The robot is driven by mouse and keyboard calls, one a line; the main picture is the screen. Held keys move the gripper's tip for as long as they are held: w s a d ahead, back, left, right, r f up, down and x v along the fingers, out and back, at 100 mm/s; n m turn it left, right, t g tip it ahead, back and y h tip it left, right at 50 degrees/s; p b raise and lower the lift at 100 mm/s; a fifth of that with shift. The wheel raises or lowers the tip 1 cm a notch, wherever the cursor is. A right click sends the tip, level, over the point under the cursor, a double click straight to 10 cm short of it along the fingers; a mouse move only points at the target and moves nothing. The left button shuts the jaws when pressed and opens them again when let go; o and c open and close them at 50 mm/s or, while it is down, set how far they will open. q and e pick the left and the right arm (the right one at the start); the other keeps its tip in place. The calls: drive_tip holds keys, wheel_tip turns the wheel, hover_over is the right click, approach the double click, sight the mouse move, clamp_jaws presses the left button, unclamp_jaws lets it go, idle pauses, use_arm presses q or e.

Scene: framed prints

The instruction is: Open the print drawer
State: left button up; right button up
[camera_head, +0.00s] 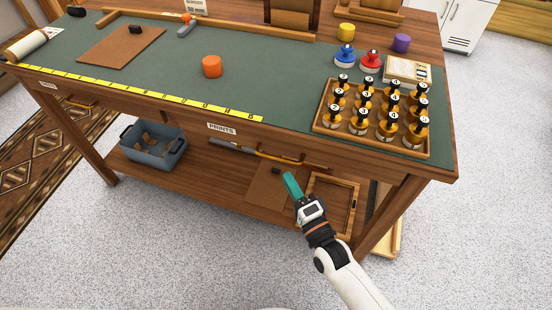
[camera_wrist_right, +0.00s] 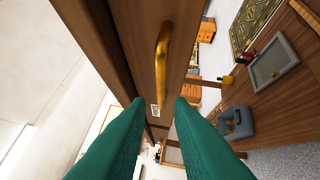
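The print drawer's front lies in the bench apron below the green top, near the white PRINTS label (camera_head: 221,128). It looks shut. Its long brass handle (camera_head: 290,160) runs along the front. In the right wrist view the brass handle (camera_wrist_right: 163,60) stands ahead, lined up with the gap between my fingers. My right gripper (camera_head: 291,183) has teal fingers and is just below and in front of the handle. In the right wrist view the right gripper (camera_wrist_right: 158,101) is open and empty, with the handle beyond its fingertips. My left gripper is not in view.
A wooden rack (camera_head: 322,139) of several numbered bottles stands on the bench's right end. A second brass handle (camera_head: 80,103) is at the left. A blue-grey bin (camera_head: 153,147) and a wooden frame (camera_head: 331,200) are on the lower shelf. The floor in front is clear.

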sight(276, 157)
drive_tip(key=x, duration=0.8)
drive_tip(key=shift+w+f, duration=0.1)
drive_tip(key=shift+w, duration=0.15)
clamp_jaws()
